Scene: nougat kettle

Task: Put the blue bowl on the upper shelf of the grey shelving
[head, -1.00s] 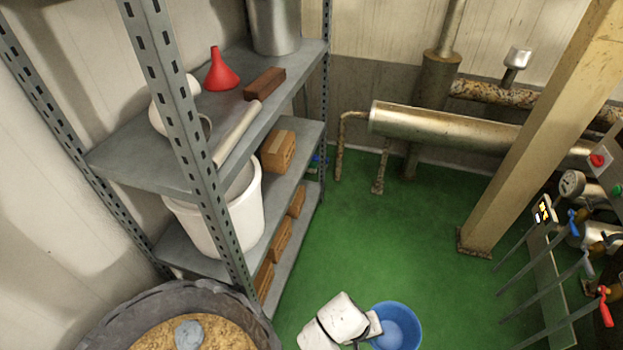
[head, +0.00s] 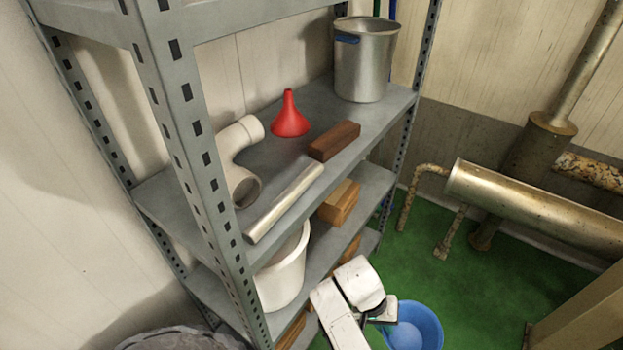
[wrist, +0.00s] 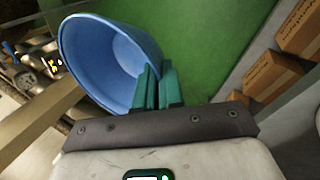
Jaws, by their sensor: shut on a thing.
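The blue bowl (head: 418,326) is at the bottom of the head view, right of my white wrist. In the wrist view the blue bowl (wrist: 108,62) is large and tilted, with its inside showing. My gripper (wrist: 160,78) is shut on the bowl's rim with its green fingers. In the head view the fingertips are mostly hidden by my wrist. The grey shelving (head: 186,110) fills the left and middle of the head view. Its upper shelf (head: 268,160) holds several things. The bowl is lower than this shelf, to its right.
On the upper shelf are a metal pot (head: 366,65), red funnel (head: 290,115), brown block (head: 334,141), white pipe elbow (head: 240,150) and metal tube (head: 284,204). A white bucket (head: 284,277) and box (head: 340,203) stand below. Pipework (head: 535,210) runs at right. Green floor (head: 480,275) shows clear.

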